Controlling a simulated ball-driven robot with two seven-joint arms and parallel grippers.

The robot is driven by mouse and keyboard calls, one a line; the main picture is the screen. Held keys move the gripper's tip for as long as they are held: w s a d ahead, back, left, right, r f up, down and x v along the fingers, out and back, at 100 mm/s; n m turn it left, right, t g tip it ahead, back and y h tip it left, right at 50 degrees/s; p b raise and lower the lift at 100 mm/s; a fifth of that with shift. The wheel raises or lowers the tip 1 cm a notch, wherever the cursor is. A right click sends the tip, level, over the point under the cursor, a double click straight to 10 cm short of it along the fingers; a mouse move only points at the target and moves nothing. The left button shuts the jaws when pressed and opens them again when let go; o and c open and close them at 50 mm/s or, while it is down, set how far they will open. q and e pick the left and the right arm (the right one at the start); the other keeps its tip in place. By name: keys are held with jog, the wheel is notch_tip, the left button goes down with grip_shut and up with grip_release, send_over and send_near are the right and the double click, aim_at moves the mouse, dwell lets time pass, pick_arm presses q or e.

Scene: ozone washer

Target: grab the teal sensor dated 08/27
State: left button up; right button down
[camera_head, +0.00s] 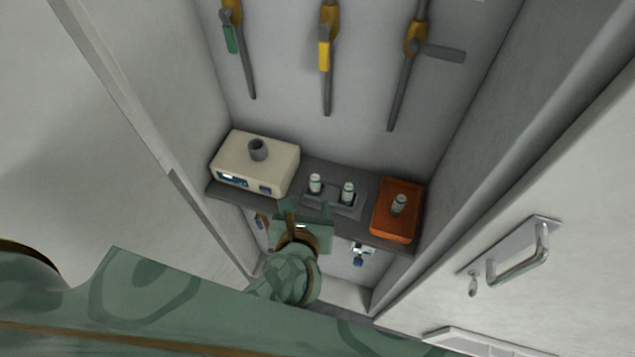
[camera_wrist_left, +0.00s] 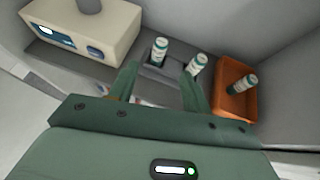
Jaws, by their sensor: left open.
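Three small sensors with white labels and teal bands show. Two stand in a grey holder (camera_head: 331,203) on the shelf: the left one (camera_head: 315,184) and the right one (camera_head: 347,191). The third (camera_head: 398,204) is in an orange tray (camera_head: 381,232) and looks tilted in the left wrist view (camera_wrist_left: 243,84). The dates are too small to read. My left gripper (camera_head: 308,208) is open and empty, just in front of the holder. In the left wrist view, its fingers (camera_wrist_left: 160,80) point toward the two holder sensors (camera_wrist_left: 159,50) (camera_wrist_left: 197,65). My right gripper is not in view.
A beige device (camera_head: 274,157) with a dark cup-like fitting stands at the shelf's left end. Valves with green, yellow and grey handles (camera_head: 324,50) are on the back wall. Cabinet walls close in both sides; a door with a metal handle (camera_head: 520,260) is at the right.

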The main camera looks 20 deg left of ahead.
aim_at(316, 176)
pick_arm(q)
jog(key=x, duration=0.8)
jog(key=shift+a+b, duration=0.15)
jog(key=shift+b, duration=0.15)
jog(key=x, duration=0.6)
jog(key=shift+w+d+r, duration=0.1)
jog(key=shift+d+r, duration=0.1)
jog(key=shift+c, duration=0.3)
grip_shut()
